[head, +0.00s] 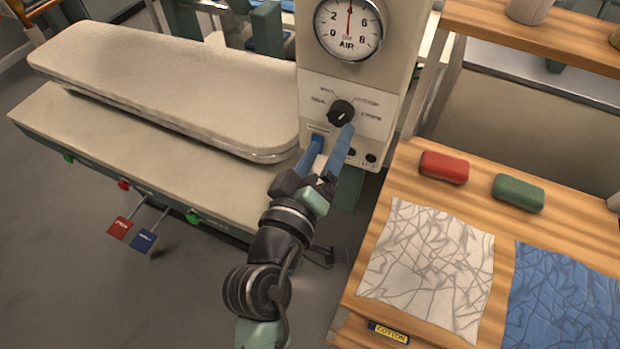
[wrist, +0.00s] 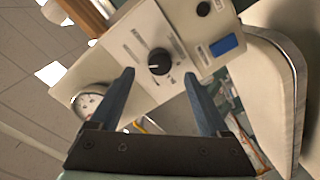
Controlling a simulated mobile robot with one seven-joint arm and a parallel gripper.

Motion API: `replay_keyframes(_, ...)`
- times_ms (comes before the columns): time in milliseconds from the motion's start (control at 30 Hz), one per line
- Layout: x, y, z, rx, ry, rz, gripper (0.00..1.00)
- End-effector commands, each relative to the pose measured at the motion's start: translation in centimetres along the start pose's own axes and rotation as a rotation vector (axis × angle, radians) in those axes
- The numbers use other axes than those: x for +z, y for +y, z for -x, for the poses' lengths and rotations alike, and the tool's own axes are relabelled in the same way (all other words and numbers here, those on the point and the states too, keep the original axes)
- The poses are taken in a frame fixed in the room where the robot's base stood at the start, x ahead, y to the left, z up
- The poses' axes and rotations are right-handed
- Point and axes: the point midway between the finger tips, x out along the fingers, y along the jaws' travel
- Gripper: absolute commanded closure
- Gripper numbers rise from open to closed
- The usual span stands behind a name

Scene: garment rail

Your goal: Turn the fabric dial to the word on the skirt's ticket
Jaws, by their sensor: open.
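The fabric dial (head: 341,113) is a round black knob with a light pointer mark, on the pale panel under the air gauge. Small words surround it, too blurred to read surely. It also shows in the wrist view (wrist: 159,61), between the fingers. My gripper (head: 334,132) is open, its two blue fingers reaching up to the panel just below the dial. In the wrist view my gripper (wrist: 158,75) has a finger on each side of the dial, with nothing held; contact cannot be told. A yellow ticket (head: 389,333) reading COTTON hangs at the table's front edge, below the white cloth (head: 430,265).
An air gauge (head: 348,28) sits above the dial. A padded pressing board (head: 170,85) extends left. The wooden table at right holds a blue cloth (head: 565,300), a red block (head: 444,167) and a green block (head: 518,193).

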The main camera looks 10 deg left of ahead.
Motion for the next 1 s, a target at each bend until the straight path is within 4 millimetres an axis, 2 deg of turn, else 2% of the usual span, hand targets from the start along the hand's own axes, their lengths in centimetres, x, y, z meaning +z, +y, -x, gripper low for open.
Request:
replay_keyframes(33, 0.3, -0.4, 1.2, -0.003, 0.000, 0.000, 0.20)
replay_keyframes(200, 0.3, -0.3, 4.7, -0.002, 0.000, 0.001, 0.20)
replay_keyframes(400, 0.1, -0.2, 7.2, -0.001, 0.001, 0.000, 0.20)
replay_keyframes(567, 0.1, 0.0, 7.9, 0.000, -0.001, 0.000, 0.20)
replay_keyframes(1000, 0.0, 0.0, 7.8, 0.000, 0.000, 0.000, 0.20)
